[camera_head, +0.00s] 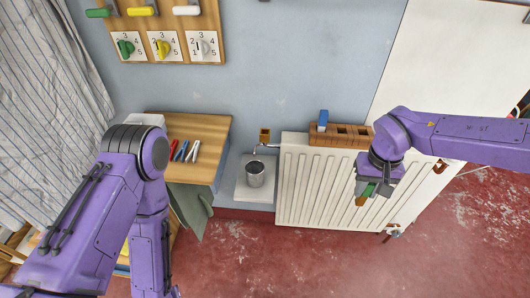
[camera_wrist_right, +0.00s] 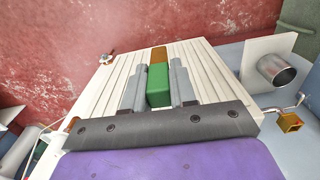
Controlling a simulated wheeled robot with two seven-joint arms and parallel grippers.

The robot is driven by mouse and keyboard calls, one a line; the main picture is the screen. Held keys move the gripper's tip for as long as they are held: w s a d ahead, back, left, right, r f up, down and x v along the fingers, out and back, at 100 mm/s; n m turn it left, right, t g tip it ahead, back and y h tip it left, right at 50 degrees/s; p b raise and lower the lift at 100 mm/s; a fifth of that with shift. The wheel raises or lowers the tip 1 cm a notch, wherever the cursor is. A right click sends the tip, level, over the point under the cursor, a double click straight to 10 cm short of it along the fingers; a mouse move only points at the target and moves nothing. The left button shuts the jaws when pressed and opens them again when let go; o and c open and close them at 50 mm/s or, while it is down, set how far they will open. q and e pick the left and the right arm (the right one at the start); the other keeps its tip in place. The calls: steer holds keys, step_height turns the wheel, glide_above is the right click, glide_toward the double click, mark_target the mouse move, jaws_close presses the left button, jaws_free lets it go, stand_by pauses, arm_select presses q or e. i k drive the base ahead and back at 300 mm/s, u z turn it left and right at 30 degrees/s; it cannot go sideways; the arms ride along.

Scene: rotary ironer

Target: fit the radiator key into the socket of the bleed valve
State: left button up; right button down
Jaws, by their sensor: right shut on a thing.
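My right gripper (camera_head: 368,186) is shut on the radiator key, which has a green handle (camera_wrist_right: 158,85) and a brown-orange end (camera_wrist_right: 158,56). The key shows between the two grey fingers in the wrist view, its orange end pointing away from the wrist. In the head view the key's orange end (camera_head: 361,200) hangs below the gripper, in front of the radiator's right part. The bleed valve (camera_head: 264,134) is a brass square piece with a thin spout at the radiator's upper left corner; it also shows in the wrist view (camera_wrist_right: 290,123). The key is well apart from it. My left gripper is out of view.
The white radiator (camera_head: 310,190) carries a wooden rack (camera_head: 345,135) with a blue block (camera_head: 323,118) and dark slots. A wooden cabinet (camera_head: 205,126) with several tools is left. Red floor in front is clear.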

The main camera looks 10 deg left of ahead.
mark_target(265, 136)
steer(key=z, duration=1.45)
steer(key=i, duration=0.6)
steer(key=u, duration=3.15)
